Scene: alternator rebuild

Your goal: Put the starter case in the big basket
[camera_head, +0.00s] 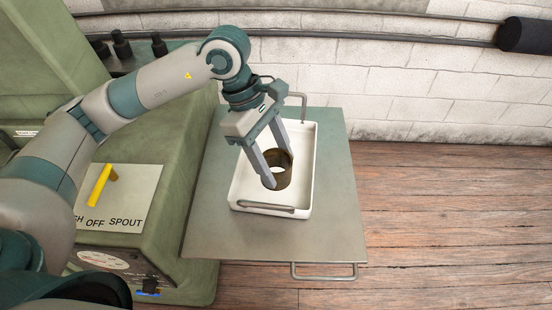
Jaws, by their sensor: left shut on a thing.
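The starter case (286,179), a short brown hollow cylinder, is inside the white rectangular container with wire handles (240,192), which looks like the big basket. My left gripper (279,172) reaches down into the container from above and is shut on the case, with its fingers at the case's wall. White shows through the case's opening. I cannot tell whether the case rests on the container's floor or hangs just above it. My right gripper is not in view.
The container stands on a grey metal plate (335,215) with a handle at its front edge. A green machine (180,235) with a yellow lever (101,186) is at the left. A white brick wall (400,90) is behind. Wooden floor (450,220) is clear at the right.

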